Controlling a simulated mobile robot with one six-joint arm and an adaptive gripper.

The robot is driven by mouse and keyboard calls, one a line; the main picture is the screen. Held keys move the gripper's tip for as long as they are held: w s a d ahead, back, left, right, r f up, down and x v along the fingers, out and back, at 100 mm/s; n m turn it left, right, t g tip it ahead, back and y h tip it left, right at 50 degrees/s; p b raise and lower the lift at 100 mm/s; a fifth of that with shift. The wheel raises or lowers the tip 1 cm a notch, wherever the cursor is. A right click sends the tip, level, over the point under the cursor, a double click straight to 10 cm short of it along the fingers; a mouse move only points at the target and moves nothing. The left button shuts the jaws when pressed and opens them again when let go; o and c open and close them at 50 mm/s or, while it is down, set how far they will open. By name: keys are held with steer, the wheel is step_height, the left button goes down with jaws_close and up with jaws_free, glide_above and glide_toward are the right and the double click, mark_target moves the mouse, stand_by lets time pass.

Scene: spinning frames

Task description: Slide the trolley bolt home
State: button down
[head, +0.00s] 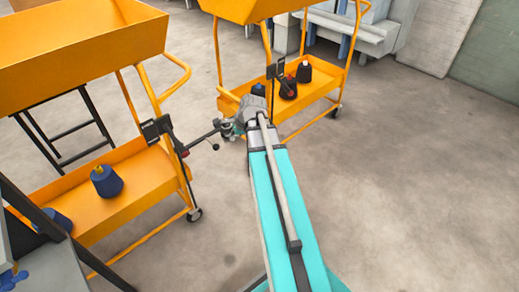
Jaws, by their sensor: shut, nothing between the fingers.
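Two orange trolleys show in the head view, a left one (150,165) and a right one (300,115). A black bolt fitting (156,129) sits on the left trolley's post, with a dark upright part and a small red patch below it. A thin dark rod (200,138) runs between this fitting and my gripper (220,127), with a dark round knob (215,147) just below the rod. My gripper is shut and small in view, right of the left trolley. I cannot tell whether it touches the rod or knob.
A blue cone (107,182) stands on the left trolley's lower shelf. Dark cones (288,88) stand on the right trolley's lower shelf, close behind my wrist. A similar black fitting (275,70) is on its post. The floor (410,180) at right is clear.

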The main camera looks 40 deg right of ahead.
steer(key=s+d+f+m+t+h+b, duration=0.1)
steer(key=d+f+m+t+b, duration=0.1)
steer(key=d+f+m+b, duration=0.4)
steer(key=s+d+f+m+t+b, duration=0.1)
steer(key=d+f+m+b, duration=0.6)
steer(key=d, duration=0.7)
steer(key=shift+s+d+m+t+h+b, duration=0.25)
steer(key=shift+s+m+t+h+b, duration=0.25)
steer(key=shift+b, duration=0.35)
steer(key=shift+w+f, duration=0.1)
steer(key=shift+w, duration=0.15)
steer(key=w+r+b+x, duration=0.2)
steer(key=b+x, duration=0.5)
steer(key=x, duration=0.5)
steer(key=shift+w+a+f, duration=0.15)
steer(key=shift+a, duration=0.1)
steer(key=shift+w, duration=0.1)
